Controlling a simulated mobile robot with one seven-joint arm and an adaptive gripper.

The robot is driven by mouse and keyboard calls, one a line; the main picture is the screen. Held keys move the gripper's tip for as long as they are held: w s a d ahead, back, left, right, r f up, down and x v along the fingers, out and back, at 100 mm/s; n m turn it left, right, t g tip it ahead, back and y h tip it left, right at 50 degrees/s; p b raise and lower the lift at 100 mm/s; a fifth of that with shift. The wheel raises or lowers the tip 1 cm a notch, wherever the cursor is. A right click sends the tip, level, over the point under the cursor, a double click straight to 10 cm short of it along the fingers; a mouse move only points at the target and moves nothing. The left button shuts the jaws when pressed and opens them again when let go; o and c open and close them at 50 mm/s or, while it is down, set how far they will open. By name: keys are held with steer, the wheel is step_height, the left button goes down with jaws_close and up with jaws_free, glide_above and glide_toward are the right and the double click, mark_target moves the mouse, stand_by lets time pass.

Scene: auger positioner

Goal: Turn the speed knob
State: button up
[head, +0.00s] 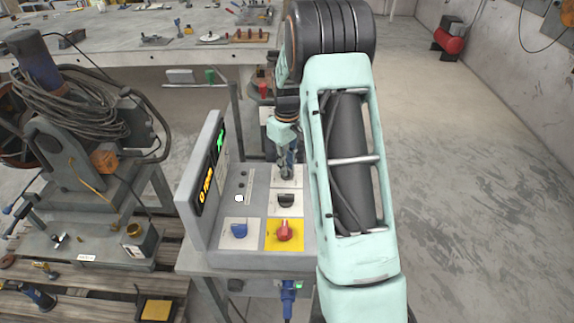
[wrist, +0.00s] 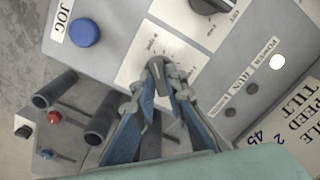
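The control box (head: 256,256) stands on a bench, with a row of knobs on its sloped face. The speed knob (wrist: 160,80) is a small dark knob on a white label plate (wrist: 186,52), at the far end of the panel in the head view. My gripper (wrist: 161,70) reaches down over it, with a fingertip close against each side of the knob. It also shows in the head view (head: 287,173), where it hides most of the knob. The label's print is partly covered and too small to read.
A black knob (head: 286,200), a red knob on yellow (head: 284,231) and a blue knob (head: 238,230) sit nearby. A display panel (head: 201,180) rises at left. A blue JOG button (wrist: 85,33) and dark posts (wrist: 55,90) flank the gripper. Open floor lies right.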

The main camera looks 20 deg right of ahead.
jaws_close()
steer(key=m+b, duration=0.1)
steer(key=m, duration=0.4)
steer(key=m+b, duration=0.1)
steer(key=m, duration=0.5)
steer(key=shift+m, duration=0.4)
steer(key=m, duration=0.4)
steer(key=shift+m, duration=0.3)
steer(key=m+p, duration=0.1)
steer(key=m, duration=0.3)
steer(key=shift+m, duration=0.4)
steer(key=o, duration=0.8)
jaws_free()
